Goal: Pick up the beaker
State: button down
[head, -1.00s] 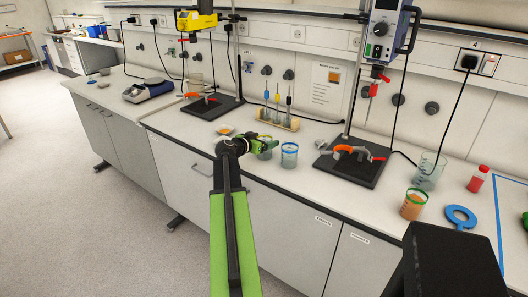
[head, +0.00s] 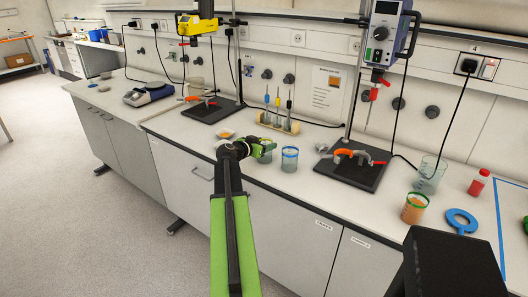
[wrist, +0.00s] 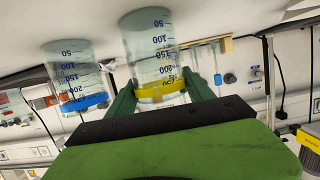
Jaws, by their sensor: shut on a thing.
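A clear graduated beaker with a yellow band (wrist: 152,48) stands between the green fingers of my gripper (wrist: 160,92) in the wrist view, which is upside down. The fingers are shut on it around the yellow band. In the head view my gripper (head: 264,146) is over the bench front, and the beaker (head: 265,158) shows partly below it, mostly hidden. I cannot tell whether its base touches the bench. A second beaker with a blue band (head: 289,160) stands just to the right, apart from it. It also shows at left in the wrist view (wrist: 70,72).
A tube rack (head: 278,123) stands behind, and a small dish of orange matter (head: 226,133) at left.

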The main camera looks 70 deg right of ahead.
jog(key=shift+r, duration=0.2)
notch_tip(320, 180, up, 10)
jog(key=p, duration=1)
jog(key=shift+f, duration=0.15)
dwell(0.4)
